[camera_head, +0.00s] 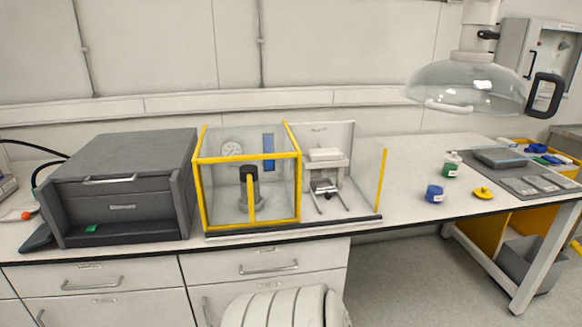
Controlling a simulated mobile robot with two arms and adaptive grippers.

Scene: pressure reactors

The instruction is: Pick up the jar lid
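A small yellow lid-like disc with a raised middle (483,193) lies on the right part of the bench top. It looks like the jar lid. To its left stands a small jar with blue contents (434,194) and a white label. A bottle with green contents (451,165) stands behind that jar. Neither of my grippers is in view.
A yellow-framed clear enclosure (250,222) with a gauge and a dark grey cabinet (122,190) stand to the left. A clear dome hood (466,82) hangs above the right side. Grey trays (528,181) lie right of the lid. Bench space around the jars is clear.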

